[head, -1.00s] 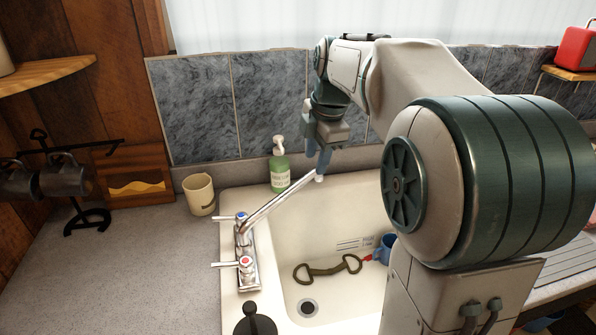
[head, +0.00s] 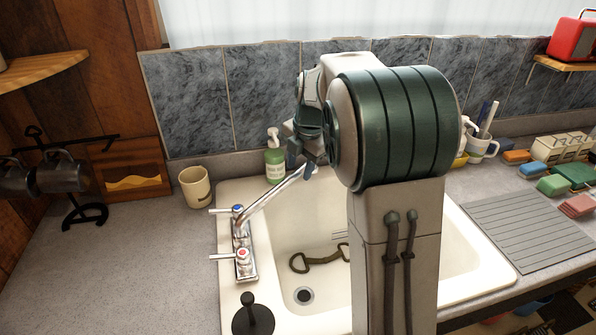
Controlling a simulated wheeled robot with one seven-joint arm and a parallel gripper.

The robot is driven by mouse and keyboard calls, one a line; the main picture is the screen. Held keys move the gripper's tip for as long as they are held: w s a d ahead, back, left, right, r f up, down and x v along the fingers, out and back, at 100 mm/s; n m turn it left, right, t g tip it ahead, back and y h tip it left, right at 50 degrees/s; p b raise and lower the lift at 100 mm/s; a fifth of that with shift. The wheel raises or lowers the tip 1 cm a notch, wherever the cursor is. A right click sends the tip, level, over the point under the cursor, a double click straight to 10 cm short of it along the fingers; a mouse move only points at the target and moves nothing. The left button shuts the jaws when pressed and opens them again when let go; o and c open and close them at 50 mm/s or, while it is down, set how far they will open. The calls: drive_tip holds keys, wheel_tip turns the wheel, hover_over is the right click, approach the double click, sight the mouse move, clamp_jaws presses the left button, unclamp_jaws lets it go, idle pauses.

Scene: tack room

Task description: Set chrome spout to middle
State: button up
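The chrome spout (head: 271,192) rises from the faucet base (head: 244,259) on the sink's left rim. It slants toward the back right, over the back left part of the basin. My gripper (head: 302,162) is at the spout's free end, with a bluish finger right beside the tip. The tip is partly hidden, and I cannot tell whether the finger touches it. I also cannot tell how far apart the fingers are. Two chrome handles, with blue (head: 237,210) and red (head: 243,253) caps, sit on the faucet base.
A black-handled plunger-like item (head: 252,314) stands front left.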

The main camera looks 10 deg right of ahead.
sight(299, 170)
drive_tip(key=shift+w+a+f, duration=0.1)
drive_tip(key=shift+w+f, duration=0.05)
drive_tip(key=shift+f, duration=0.6)
drive_tip(key=shift+w+a+f, duration=0.1)
drive_tip(key=shift+f, duration=0.65)
drive_tip(key=shift+c, duration=0.3)
